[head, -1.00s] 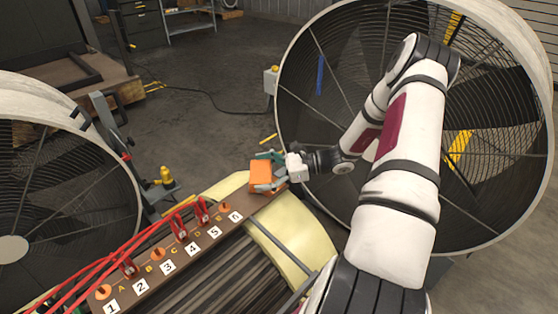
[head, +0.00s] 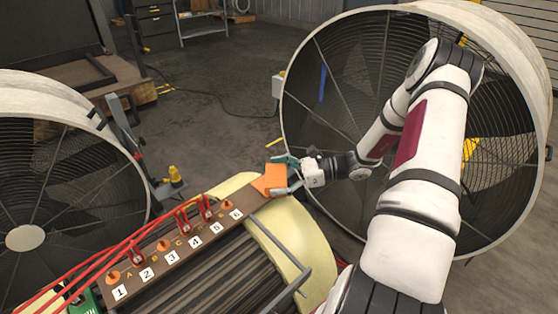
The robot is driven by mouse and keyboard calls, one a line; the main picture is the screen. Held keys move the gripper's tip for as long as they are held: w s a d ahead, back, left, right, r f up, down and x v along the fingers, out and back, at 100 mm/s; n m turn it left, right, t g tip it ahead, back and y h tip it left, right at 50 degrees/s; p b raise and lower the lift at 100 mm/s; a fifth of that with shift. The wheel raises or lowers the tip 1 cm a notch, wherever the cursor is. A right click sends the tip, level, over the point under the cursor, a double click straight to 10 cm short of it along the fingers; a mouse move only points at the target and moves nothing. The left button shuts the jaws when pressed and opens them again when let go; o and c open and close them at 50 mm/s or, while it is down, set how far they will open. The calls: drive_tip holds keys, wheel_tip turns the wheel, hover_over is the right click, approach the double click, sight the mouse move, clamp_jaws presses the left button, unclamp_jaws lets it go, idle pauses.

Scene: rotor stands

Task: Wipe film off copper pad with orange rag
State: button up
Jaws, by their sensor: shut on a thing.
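My gripper (head: 280,176) is shut on the orange rag (head: 270,181). The rag hangs at the far right end of the brown board (head: 247,203), past label 6. I cannot tell whether the rag touches the board. Small orange-copper round pads, such as one near label 1 (head: 113,275), one near label 3 (head: 163,245) and one near label 6 (head: 226,205), sit along the board. No film can be made out on them at this size. Anything under the rag is hidden.
Red cables with clips (head: 183,222) stand on the board and run to the lower left. The board lies over a cream-coloured cylinder (head: 285,238) with a grey bar. Large round fans stand left (head: 60,90) and right (head: 300,70). A yellow bottle jack (head: 175,176) stands behind.

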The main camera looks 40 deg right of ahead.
drive_tip(key=shift+r+p, duration=1.55)
drive_tip(key=shift+r, duration=0.95)
